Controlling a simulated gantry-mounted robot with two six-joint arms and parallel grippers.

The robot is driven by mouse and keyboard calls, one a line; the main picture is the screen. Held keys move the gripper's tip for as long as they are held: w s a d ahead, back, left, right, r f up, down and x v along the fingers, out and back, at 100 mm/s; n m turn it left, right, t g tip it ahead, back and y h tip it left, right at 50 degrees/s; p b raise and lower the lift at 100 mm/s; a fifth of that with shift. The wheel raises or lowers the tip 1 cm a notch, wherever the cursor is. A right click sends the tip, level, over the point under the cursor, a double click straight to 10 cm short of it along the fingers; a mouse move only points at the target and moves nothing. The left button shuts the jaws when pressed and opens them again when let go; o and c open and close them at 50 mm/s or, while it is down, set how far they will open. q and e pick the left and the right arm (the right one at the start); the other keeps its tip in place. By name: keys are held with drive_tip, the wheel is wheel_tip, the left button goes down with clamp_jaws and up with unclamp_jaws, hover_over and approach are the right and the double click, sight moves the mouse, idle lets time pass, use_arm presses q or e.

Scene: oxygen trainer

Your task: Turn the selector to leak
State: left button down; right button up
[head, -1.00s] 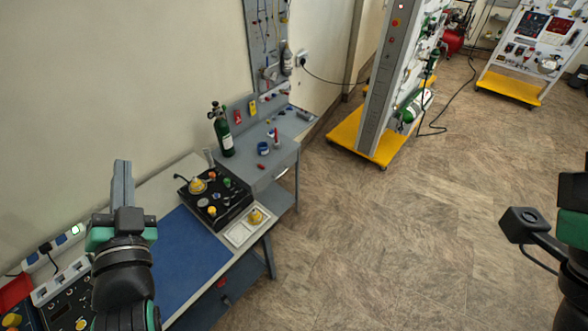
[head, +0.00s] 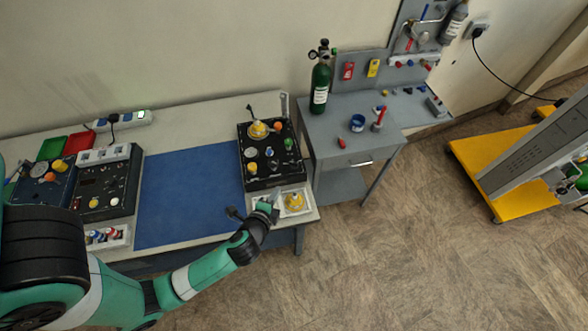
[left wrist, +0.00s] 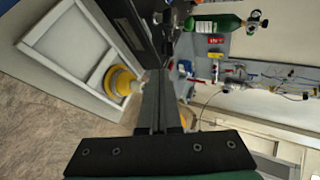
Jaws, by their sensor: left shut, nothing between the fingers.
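A black oxygen trainer box (head: 272,172) with several coloured knobs and a round gauge stands at the right end of the workbench. Which knob is the selector, and its setting, are too small to read. My left gripper (head: 272,207) is shut and empty, at the near edge of the box, above the left part of a white tray. In the left wrist view, its closed fingers (left wrist: 158,82) point toward the dark box's side, beside the tray. My right gripper is not in view.
The white tray (head: 308,205) holds a yellow round part (head: 294,201). A blue mat (head: 185,195) lies left of the box; another black panel (head: 112,180) stands further left. A green cylinder (head: 320,85) stands on the grey side table (head: 345,110).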

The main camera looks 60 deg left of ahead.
use_arm(q)
drive_tip(key=b, duration=0.2)
approach(291, 164)
drive_tip(key=f, duration=0.1)
drive_tip(key=w+a+f, duration=0.1)
drive_tip(key=f, duration=0.1)
drive_tip(key=shift+w+a+f, duration=0.15)
drive_tip(key=shift+a+f, duration=0.1)
drive_tip(key=shift+f, duration=0.05)
drive_tip(key=shift+w+a+r, duration=0.15)
drive_tip(key=shift+w+a, duration=1.1)
